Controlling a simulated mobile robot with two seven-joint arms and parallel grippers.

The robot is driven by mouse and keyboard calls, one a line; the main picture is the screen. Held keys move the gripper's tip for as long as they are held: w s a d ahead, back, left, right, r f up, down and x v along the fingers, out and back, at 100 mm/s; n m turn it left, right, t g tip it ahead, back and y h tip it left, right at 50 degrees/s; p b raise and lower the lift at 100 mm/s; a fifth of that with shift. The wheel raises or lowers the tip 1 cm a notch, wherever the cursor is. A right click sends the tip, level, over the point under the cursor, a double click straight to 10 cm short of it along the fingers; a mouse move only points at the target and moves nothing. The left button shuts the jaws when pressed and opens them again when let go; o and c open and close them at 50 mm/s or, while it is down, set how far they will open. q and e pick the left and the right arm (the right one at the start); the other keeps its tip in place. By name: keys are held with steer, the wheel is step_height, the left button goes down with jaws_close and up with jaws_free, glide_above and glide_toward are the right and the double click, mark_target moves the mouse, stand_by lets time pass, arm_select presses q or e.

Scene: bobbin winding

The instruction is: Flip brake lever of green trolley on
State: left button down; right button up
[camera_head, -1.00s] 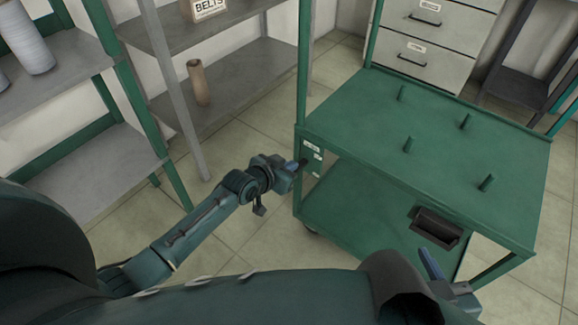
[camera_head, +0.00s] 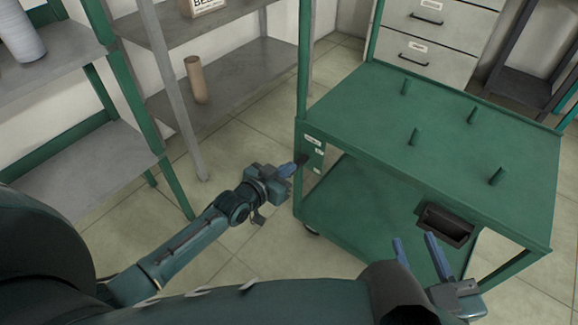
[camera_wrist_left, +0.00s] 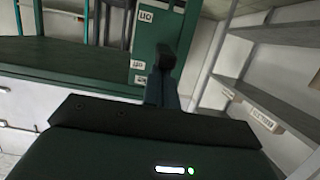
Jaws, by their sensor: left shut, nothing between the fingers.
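The green trolley (camera_head: 400,130) stands at the right in the head view. Its near left corner has a plate with small white labels (camera_head: 313,141). A small dark brake lever (camera_head: 303,159) sticks out of this plate; it also shows in the left wrist view (camera_wrist_left: 166,57). My left gripper (camera_head: 295,168) is shut and empty, its fingertips right at the lever. In the left wrist view its fingers (camera_wrist_left: 161,90) overlap the lever's lower end, and I cannot tell whether they touch. My right gripper (camera_head: 414,238) is open and empty in front of the trolley's near side.
The trolley top has several upright green pegs (camera_head: 415,136), and a dark bin (camera_head: 444,224) hangs on its near side. Grey shelves (camera_head: 225,80) stand at the left and back, with a brown cylinder (camera_head: 196,80). Open tiled floor (camera_head: 240,155) lies between shelves and trolley.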

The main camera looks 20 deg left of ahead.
arm_select(q)
steer(key=f+t+b, duration=0.1)
steer(key=b, duration=0.1)
steer(key=f+t+b, duration=0.1)
steer(key=f+b, duration=0.1)
steer(key=shift+s+t+h, duration=0.2)
steer(key=shift+t+h, duration=0.1)
steer(key=shift+h, duration=0.1)
arm_select(e)
steer(key=shift+a+t+y, duration=0.6)
steer(key=shift+a+y, duration=0.1)
steer(key=shift+y, duration=0.3)
arm_select(q)
steer(key=shift+f, duration=0.3)
